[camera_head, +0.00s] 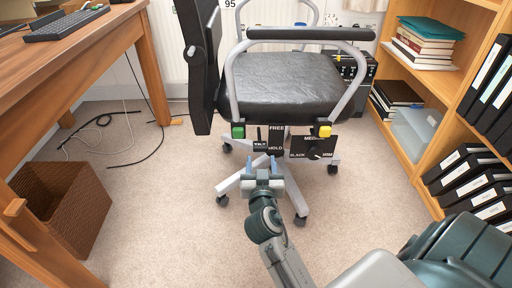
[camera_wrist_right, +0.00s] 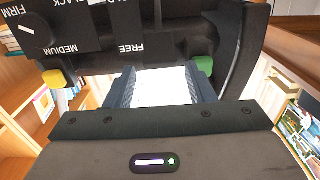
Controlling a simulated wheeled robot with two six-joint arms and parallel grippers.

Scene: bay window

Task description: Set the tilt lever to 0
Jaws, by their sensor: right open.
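A black office chair has a small panel under its seat. The tilt lever (camera_head: 259,136) looks like a small dark stub above a label that seems to read TILT. Beside it is a plate (camera_head: 277,139) marked FREE at the top and HOLD at the bottom. The lever's setting is too small to tell. My right gripper (camera_head: 263,163) is open and empty just below and in front of this panel. In the right wrist view the gripper (camera_wrist_right: 162,92) points at the panel's underside, and the FREE plate (camera_wrist_right: 130,46) appears upside down. My left gripper is not in view.
A green knob (camera_head: 238,131) and a yellow knob (camera_head: 324,131) flank the panel. A dial plate (camera_head: 315,147) marked MEDIUM and FIRM sits to the right. A desk (camera_head: 140,50) and wicker basket (camera_head: 62,206) stand left, a bookcase (camera_head: 405,140) right. Carpet is clear in front.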

